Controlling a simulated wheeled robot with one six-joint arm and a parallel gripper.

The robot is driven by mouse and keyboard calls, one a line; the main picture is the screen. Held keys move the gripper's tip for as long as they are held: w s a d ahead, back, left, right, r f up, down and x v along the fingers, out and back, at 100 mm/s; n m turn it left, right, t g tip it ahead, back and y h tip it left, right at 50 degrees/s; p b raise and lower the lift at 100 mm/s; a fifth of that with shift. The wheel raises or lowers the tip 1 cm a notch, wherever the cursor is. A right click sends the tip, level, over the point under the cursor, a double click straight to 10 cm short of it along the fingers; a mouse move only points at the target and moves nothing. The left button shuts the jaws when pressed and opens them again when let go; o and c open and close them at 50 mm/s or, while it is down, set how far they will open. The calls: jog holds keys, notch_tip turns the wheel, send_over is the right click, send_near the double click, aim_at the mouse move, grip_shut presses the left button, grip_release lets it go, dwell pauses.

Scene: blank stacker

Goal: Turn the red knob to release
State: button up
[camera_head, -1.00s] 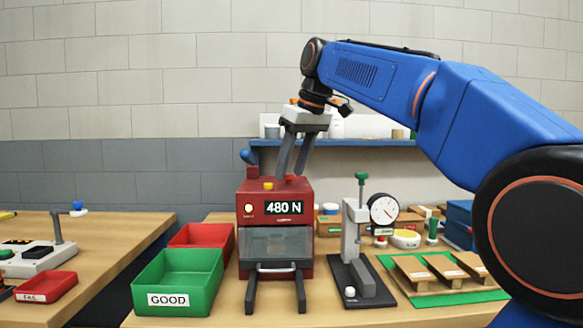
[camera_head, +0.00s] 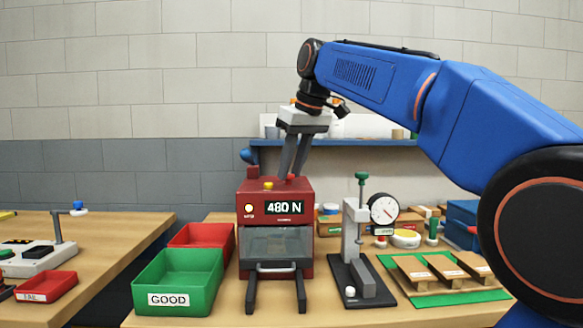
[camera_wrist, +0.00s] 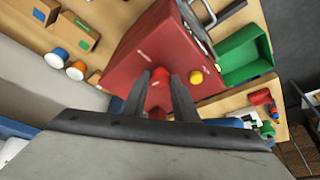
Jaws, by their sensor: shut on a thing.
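A red press-like machine (camera_head: 276,238) stands on the bench, with a lit display (camera_head: 285,208) reading 480 N and a front window. On its top are a yellow button (camera_head: 268,186) and a small red knob, seen best in the wrist view (camera_wrist: 159,76). My gripper (camera_head: 289,176) points down onto the top of the machine. In the wrist view its two fingers (camera_wrist: 162,82) stand on either side of the red knob and are shut on it. The yellow button (camera_wrist: 196,77) is just right of the fingers, apart from them.
A green GOOD bin (camera_head: 178,283) and a red bin (camera_head: 203,236) stand left of the machine. A dial gauge stand (camera_head: 350,245) is close on its right. A blue shelf (camera_head: 345,143) runs behind my gripper.

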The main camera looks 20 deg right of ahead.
jog(key=m, duration=0.1)
jog(key=m+h, duration=0.1)
jog(key=m, duration=0.2)
jog(key=shift+a+t, duration=0.25)
jog(key=shift+t, duration=0.05)
jog(key=m+h, duration=0.1)
jog(key=m, duration=0.1)
jog(key=m+h, duration=0.1)
jog(key=m, duration=0.1)
jog(key=shift+a+m, duration=0.2)
jog(key=shift+m, duration=0.2)
jog(key=m+h, duration=0.1)
jog(key=m, duration=0.1)
jog(key=m+g, duration=0.1)
jog(key=m, duration=0.1)
jog(key=shift+w+a+h, duration=0.15)
jog(key=shift+a+h, duration=0.05)
jog(key=shift+h, duration=0.2)
jog(key=shift+w+m+g+h, duration=0.1)
jog(key=shift+m+g+h, duration=0.45)
jog(key=shift+m, duration=1.45)
jog(key=o, duration=1.1)
jog(key=shift+c, duration=0.2)
jog(key=shift+r, duration=0.1)
